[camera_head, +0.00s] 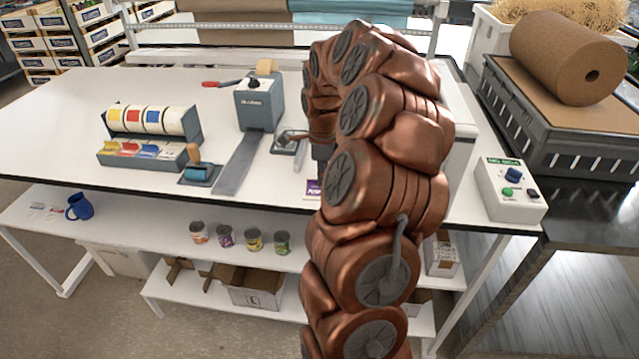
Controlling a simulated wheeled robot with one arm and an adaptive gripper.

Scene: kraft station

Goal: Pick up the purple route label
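A purple label (313,187) with pale lettering lies near the front edge of the white table (270,196). My copper-coloured arm covers its right part. My gripper (322,158) shows only as a small dark piece at the arm's left side, just above the label in the picture. Its fingertips are hidden or too small to make out, so I cannot tell whether it touches the label or is open or shut.
Left of the label stand a grey tape machine (259,103), a hand stamp on a pad (199,172) and a rack of coloured label rolls (150,135). A button box (509,190) sits at right. Cans (254,240) stand on the lower shelf.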

